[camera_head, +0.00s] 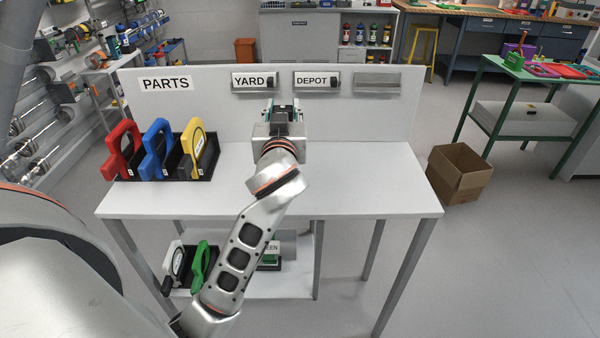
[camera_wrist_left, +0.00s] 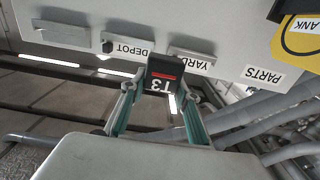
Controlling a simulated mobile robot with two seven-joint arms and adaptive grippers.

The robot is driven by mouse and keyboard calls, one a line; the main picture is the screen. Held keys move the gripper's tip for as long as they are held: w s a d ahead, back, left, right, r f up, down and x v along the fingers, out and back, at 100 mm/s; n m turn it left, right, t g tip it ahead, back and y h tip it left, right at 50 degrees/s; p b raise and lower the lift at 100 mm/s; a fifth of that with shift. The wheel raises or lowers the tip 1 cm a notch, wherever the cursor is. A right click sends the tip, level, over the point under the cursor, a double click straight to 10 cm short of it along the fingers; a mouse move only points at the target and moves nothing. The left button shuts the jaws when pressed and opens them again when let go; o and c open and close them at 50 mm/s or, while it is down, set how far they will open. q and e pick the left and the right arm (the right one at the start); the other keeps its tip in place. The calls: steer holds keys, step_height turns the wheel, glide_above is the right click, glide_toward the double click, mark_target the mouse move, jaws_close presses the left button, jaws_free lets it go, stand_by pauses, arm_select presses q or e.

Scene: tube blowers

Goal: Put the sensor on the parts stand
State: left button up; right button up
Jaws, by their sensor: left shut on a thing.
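The parts stand (camera_head: 350,185) is a white table with an upright back panel marked PARTS. My left gripper (camera_head: 283,112) is over the table, in front of the back panel and below the YARD and DEPOT plates. In the left wrist view my left gripper (camera_wrist_left: 160,88) is shut on a black block marked T3 with a red stripe, seemingly the sensor (camera_wrist_left: 164,70). In the head view the gripper mostly hides this block. I cannot tell whether the block touches the table. My right gripper is not in view.
A black rack (camera_head: 205,170) with red, blue and yellow handled pieces stands on the table's left. The YARD plate (camera_head: 250,83), DEPOT plate (camera_head: 312,81) and a blank holder (camera_head: 377,83) are on the panel. The tabletop's right half is clear. A cardboard box (camera_head: 460,172) stands right of the table.

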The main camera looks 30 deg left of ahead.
arm_select(q)
step_height(320, 180, down, 12)
steer(key=b, duration=0.2)
steer(key=shift+b, duration=0.3)
step_height(320, 180, down, 4)
steer(key=shift+f+b, duration=0.25)
steer(key=shift+b, duration=0.2)
steer(key=shift+f, duration=0.3)
steer(key=shift+r, duration=0.1)
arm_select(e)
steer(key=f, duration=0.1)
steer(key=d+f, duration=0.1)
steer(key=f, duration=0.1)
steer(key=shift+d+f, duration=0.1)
arm_select(q)
steer(key=shift+f, duration=0.25)
steer(key=o, duration=1.1)
steer(key=shift+r, duration=0.1)
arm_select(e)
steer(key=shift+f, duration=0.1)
